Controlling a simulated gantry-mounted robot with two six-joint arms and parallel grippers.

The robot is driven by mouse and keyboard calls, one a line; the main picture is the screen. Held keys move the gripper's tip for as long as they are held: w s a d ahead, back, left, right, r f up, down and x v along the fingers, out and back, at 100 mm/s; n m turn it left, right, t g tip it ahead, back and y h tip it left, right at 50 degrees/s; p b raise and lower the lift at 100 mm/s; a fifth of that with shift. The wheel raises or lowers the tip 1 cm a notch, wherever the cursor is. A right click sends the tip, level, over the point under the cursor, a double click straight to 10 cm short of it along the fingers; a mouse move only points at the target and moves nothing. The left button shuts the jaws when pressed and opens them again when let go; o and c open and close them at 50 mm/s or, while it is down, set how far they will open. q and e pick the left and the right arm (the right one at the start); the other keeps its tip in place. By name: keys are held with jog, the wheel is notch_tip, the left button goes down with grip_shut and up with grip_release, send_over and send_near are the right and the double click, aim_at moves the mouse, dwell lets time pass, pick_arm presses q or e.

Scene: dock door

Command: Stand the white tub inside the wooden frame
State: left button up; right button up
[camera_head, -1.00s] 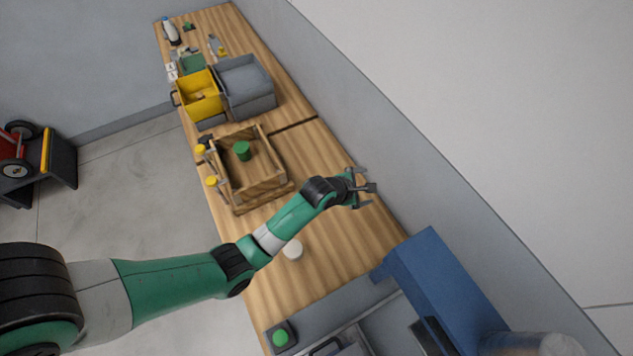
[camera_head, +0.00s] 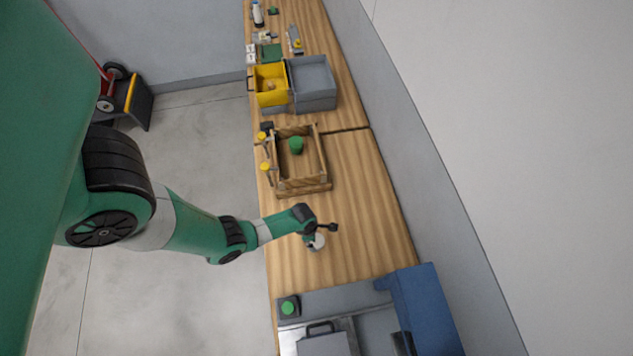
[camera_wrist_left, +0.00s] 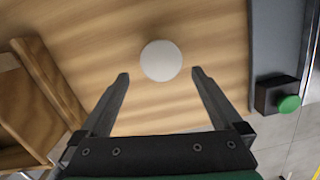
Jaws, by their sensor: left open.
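The white tub (camera_head: 317,242) stands on the wooden bench in front of the wooden frame, partly hidden by my gripper in the head view. In the left wrist view the tub (camera_wrist_left: 161,60) shows as a white disc just beyond and between my fingertips, apart from them. My left gripper (camera_head: 322,228) is open and empty above the tub; its two fingers (camera_wrist_left: 160,75) are spread in the wrist view. The wooden frame (camera_head: 306,186) stands on the bench with a green round object (camera_head: 296,145) inside it. My right gripper is not in view.
A yellow bin (camera_head: 270,84) and a grey bin (camera_head: 313,83) stand farther along the bench. A green button box (camera_head: 288,307) and a blue machine (camera_head: 427,305) are at the near end. Bare bench (camera_head: 365,205) lies right of the frame.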

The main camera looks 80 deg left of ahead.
aim_at(317, 241)
pick_arm(q)
jog(key=f+b, duration=0.4)
jog(key=f, duration=0.1)
jog(key=w+f+b, duration=0.1)
jog(key=f, duration=0.1)
jog(key=shift+d+f+b, duration=0.2)
jog(key=shift+f+b, duration=0.05)
jog(key=shift+b, duration=0.15)
jog(key=shift+w+r, duration=0.1)
jog(key=shift+c, duration=0.2)
jog(key=c, duration=1.5)
jog(key=shift+r, duration=0.1)
